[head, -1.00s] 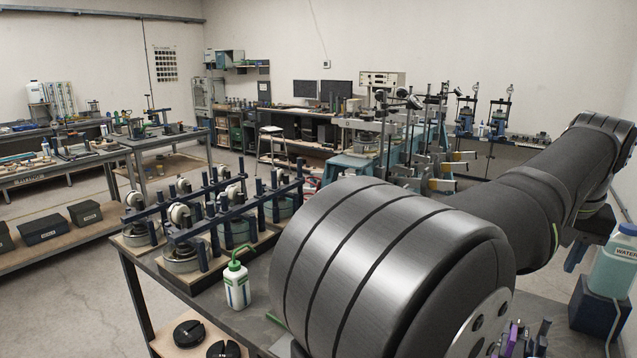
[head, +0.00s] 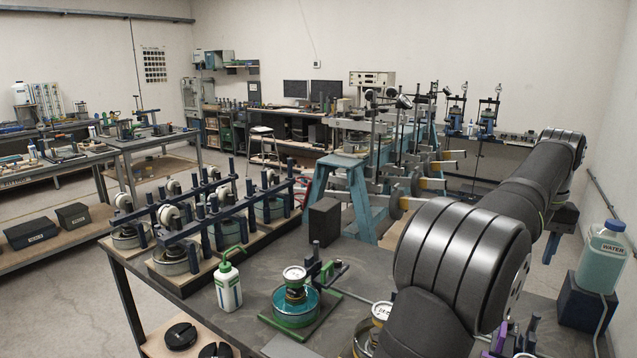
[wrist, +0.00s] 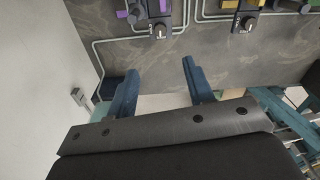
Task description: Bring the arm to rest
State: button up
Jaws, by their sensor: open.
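My gripper (wrist: 156,90) shows in the wrist view with its two blue fingers spread apart and nothing between them. It is over the edge of the dark bench top (wrist: 275,50), with pale floor showing beyond that edge. There, my dark arm stretches across the right side, above the bench.
On the bench stand a green-capped wash bottle (head: 229,288), a green-based lever device (head: 296,305), a dark block (head: 324,221) and a water bottle (head: 604,254). Valves and tubing (wrist: 160,27) line the bench in the wrist view. Weights (head: 181,335) lie on the lower shelf.

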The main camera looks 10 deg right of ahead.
jog(key=shift+n, duration=0.3)
jog(key=f, duration=1.8)
jog(key=shift+w+d+f, duration=0.15)
jog(key=shift+w+d, duration=0.15)
jog(key=shift+w, duration=0.1)
jog(key=shift+n, duration=1.2)
jog(key=shift+o, duration=0.4)
jog(key=o, duration=1.1)
jog(key=shift+c, duration=0.2)
jog(key=s+a+r+n+g+h, duration=0.2)
jog(key=a+r+n, duration=0.3)
jog(key=r+n, duration=0.3)
jog(key=s+a+r+n+g+h, duration=0.1)
jog(key=a+r+n+g, duration=0.1)
jog(key=a+r+n, duration=0.5)
jog(key=s+d+f+m, duration=0.2)
jog(key=d+f, duration=0.2)
jog(key=f, duration=0.2)
jog(key=shift+s+d+f, duration=0.3)
jog(key=shift+s+f, duration=0.05)
